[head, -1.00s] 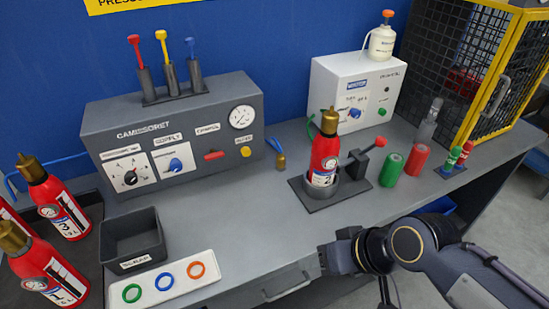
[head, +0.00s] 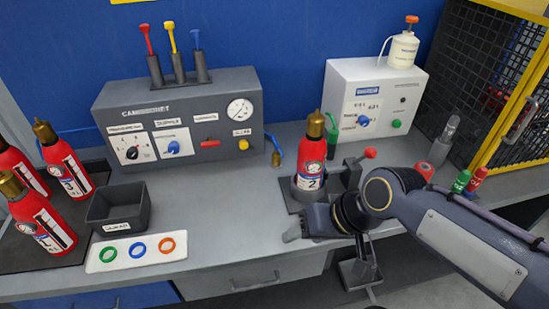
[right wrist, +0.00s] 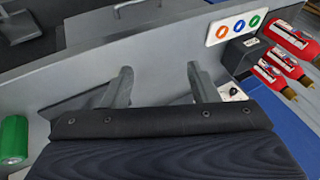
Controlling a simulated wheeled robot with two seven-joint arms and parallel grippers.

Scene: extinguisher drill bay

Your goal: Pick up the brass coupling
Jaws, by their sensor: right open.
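The brass coupling (head: 277,159) is a small brass piece at the end of a short blue hose, on the grey bench just right of the control console. It does not show in the right wrist view. My right gripper (head: 298,228) is low over the bench's front part, nearer to me than the coupling and a little to its right. It is apart from the coupling. In the right wrist view its two fingers (right wrist: 162,86) are spread, with only bare grey surface between them. My left gripper is not in view.
A red extinguisher (head: 310,160) stands in a dark holder right of the coupling, close behind my right gripper. The grey console (head: 185,120) stands behind left. A dark bin (head: 118,208) and a white ring tray (head: 120,257) are at left. The bench between tray and holder is clear.

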